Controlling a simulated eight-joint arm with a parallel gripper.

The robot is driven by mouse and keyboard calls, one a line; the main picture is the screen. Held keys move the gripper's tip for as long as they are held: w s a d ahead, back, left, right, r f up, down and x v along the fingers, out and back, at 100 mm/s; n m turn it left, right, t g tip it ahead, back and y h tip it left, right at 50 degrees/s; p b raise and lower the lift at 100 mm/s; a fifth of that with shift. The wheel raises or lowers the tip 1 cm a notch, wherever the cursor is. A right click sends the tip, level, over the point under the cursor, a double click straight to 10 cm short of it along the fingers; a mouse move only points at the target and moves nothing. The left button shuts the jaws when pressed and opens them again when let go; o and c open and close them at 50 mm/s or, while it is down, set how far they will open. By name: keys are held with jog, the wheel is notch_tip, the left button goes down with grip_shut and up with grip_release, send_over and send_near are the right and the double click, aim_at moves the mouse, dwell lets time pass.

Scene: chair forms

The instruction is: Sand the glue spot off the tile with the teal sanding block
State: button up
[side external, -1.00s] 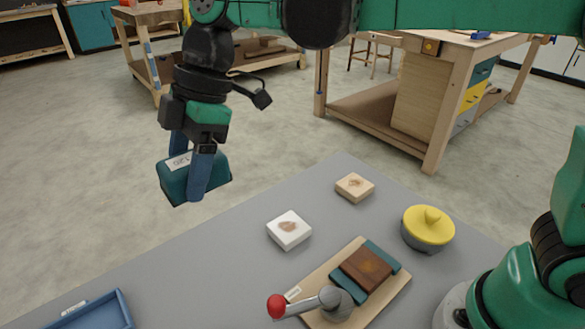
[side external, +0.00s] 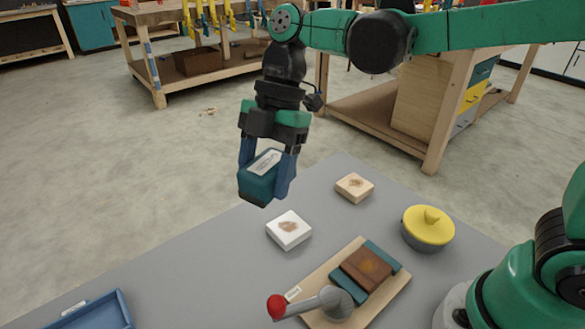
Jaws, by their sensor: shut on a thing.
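My gripper (side external: 267,178) is shut on the teal sanding block (side external: 258,183), which has a pale label on its upper face. It holds the block tilted in the air, above and a little left of the white tile in the picture. The white tile (side external: 289,230) lies on the grey table with a brown spot (side external: 288,227) on its top. The block and tile are apart.
A wooden block with a brown mark (side external: 355,187) lies behind the tile. A yellow-lidded grey pot (side external: 428,228) stands right. In front, a board (side external: 385,300) carries a red-knobbed lever (side external: 300,305) and a brown block (side external: 366,268). A blue tray (side external: 98,312) sits front left.

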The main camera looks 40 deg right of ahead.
jog(key=s+d+f+n+g+h, duration=0.1)
jog(key=s+d+f+n+g, duration=0.1)
jog(key=s+d+f+n, duration=0.55)
jog(key=m, duration=0.2)
send_over(354, 267)
jog(key=shift+w+d+f, duration=0.15)
jog(key=shift+f, duration=0.4)
jog(key=shift+w+d+f, duration=0.15)
jog(key=shift+f, duration=0.4)
jog(key=shift+w+d+f, duration=0.15)
jog(key=shift+f, duration=0.4)
notch_tip(354, 267, down, 3)
jog(key=shift+r, duration=0.1)
jog(key=shift+s+r, duration=0.15)
jog(key=shift+s, duration=0.35)
jog(key=shift+c, duration=0.6)
jog(key=shift+s, duration=1.45)
jog(key=shift+w, duration=1.95)
notch_tip(354, 267, up, 8)
